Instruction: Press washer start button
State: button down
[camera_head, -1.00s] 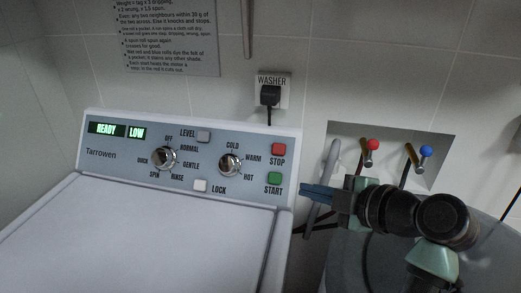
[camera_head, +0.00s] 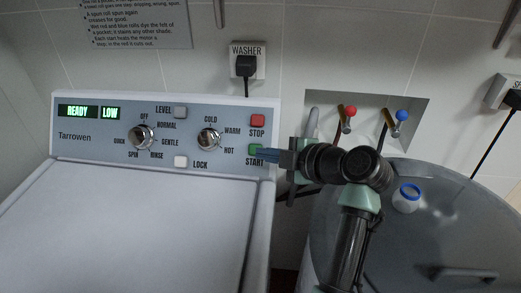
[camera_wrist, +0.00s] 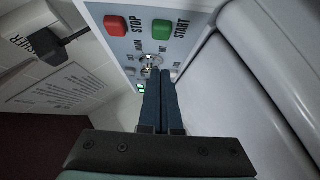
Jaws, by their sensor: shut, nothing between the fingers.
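The green START button (camera_head: 256,148) is at the right end of the washer's control panel (camera_head: 95,149), below the red STOP button (camera_head: 257,120). In the wrist view, the green button (camera_wrist: 160,29) and the red button (camera_wrist: 115,25) show above my fingertips. My gripper (camera_head: 261,154) is shut and empty, its blue fingers pointing left across the panel's right end. In the head view the fingertips overlap the lower part of the green button; I cannot tell whether they touch it. The wrist view shows both fingers (camera_wrist: 160,80) side by side.
The panel display (camera_head: 88,112) reads READY and LOW. Two knobs (camera_head: 141,137) and a white LOCK button (camera_head: 181,161) sit left of my gripper. A grey round-lidded tub (camera_head: 440,220) with a blue-and-white item (camera_head: 407,198) stands right. Taps with red (camera_head: 349,111) and blue (camera_head: 402,115) handles are behind.

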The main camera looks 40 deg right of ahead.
aim_at(250, 150)
jog(key=w+f, duration=0.1)
jog(key=w+d+f, duration=0.1)
jog(key=w, duration=0.1)
jog(key=shift+w+f, duration=0.1)
jog(key=shift+w, duration=0.1)
jog(key=shift+w+d+f, duration=0.5)
jog(key=shift+d+f, duration=0.1)
jog(key=shift+d, duration=0.1)
jog(key=shift+f, duration=0.1)
